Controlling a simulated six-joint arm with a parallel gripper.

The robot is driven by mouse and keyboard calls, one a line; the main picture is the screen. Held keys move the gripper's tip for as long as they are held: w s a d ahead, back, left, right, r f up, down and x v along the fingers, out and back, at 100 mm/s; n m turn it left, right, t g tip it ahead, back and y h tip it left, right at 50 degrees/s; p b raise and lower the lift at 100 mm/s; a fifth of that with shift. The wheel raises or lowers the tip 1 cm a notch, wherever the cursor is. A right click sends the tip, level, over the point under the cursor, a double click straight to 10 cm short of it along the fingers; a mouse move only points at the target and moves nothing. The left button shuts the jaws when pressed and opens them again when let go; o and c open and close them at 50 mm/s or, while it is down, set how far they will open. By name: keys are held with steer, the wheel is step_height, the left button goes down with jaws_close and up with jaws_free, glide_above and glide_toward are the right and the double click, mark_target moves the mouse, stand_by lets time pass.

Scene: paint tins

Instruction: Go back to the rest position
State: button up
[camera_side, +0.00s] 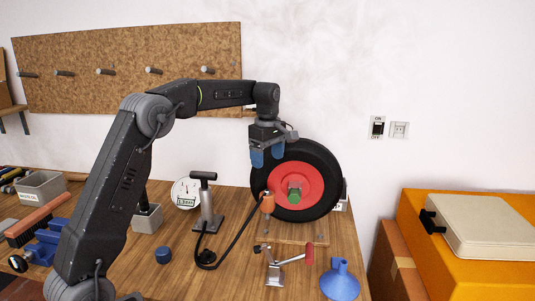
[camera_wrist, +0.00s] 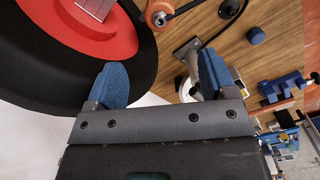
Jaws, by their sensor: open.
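My gripper (camera_side: 267,158) has blue fingertips. It hangs in the air at the upper left of a black wheel with a red hub (camera_side: 316,172) in the side view. In the wrist view my gripper (camera_wrist: 160,82) shows its two fingers spread apart with nothing between them. The wheel (camera_wrist: 72,75) fills the upper left there. Whether a finger touches the tyre cannot be told.
The wheel stands upright on a wooden stand (camera_side: 295,232). A pump (camera_side: 207,200) with a black hose and an orange end (camera_side: 267,202) is left of it. A clamp (camera_side: 275,270) and a blue funnel (camera_side: 340,282) are in front. A pegboard (camera_side: 130,65) hangs behind.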

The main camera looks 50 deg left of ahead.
steer(key=shift+r, duration=0.45)
steer(key=s+d+r+m+t, duration=0.1)
steer(key=s+d+r+m, duration=0.2)
steer(key=s+d+m, duration=0.3)
steer(key=s+d+r+m+t, duration=0.2)
steer(key=s+d+r+m, duration=0.15)
steer(key=s+d, duration=0.3)
steer(key=s+d+f+m+t, duration=0.1)
steer(key=s+d+f+m, duration=0.1)
steer(key=s, duration=0.3)
steer(key=s+d+f+m, duration=0.2)
steer(key=s+f+m, duration=0.1)
steer(key=s+m, duration=0.2)
steer(key=s+d+f+m+t, duration=0.1)
steer(key=s+d+f+m, duration=0.1)
steer(key=s, duration=0.4)
steer(key=shift+s+d+f+m+t, duration=0.3)
steer(key=shift+f+m, duration=0.2)
steer(key=shift+m, duration=0.35)
